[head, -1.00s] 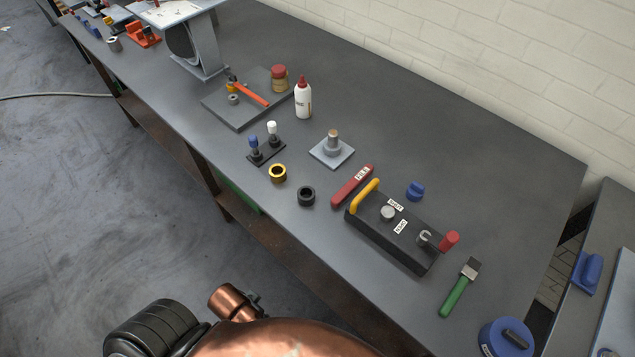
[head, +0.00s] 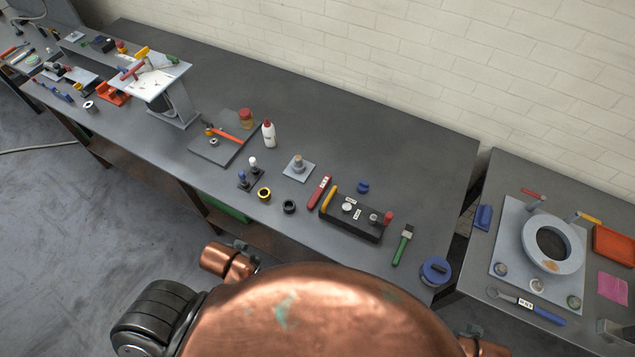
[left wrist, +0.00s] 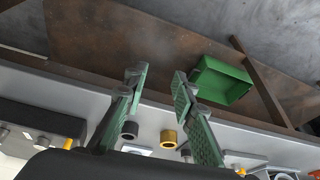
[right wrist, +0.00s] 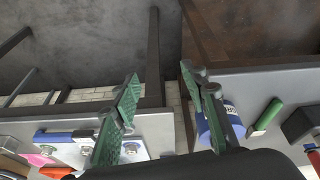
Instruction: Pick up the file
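The file (head: 319,190) is a red bar with a white label, lying on the grey workbench (head: 330,130) just left of a black block with a yellow handle (head: 350,216). I cannot pick the file out clearly in either wrist view. My left gripper (left wrist: 158,76) is open and empty, its green fingers apart near the bench's front edge. A black ring (left wrist: 129,130) and a yellow ring (left wrist: 168,138) show beyond its fingers. My right gripper (right wrist: 160,73) is open and empty, near a blue round thing (right wrist: 205,128). Neither gripper shows in the head view.
A black ring (head: 289,207), a yellow ring (head: 264,194) and a peg on a plate (head: 298,168) stand left of the file. A green-handled scraper (head: 403,245) lies to the right. A second table (head: 600,290) stands at right, across a gap. The bench's back is clear.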

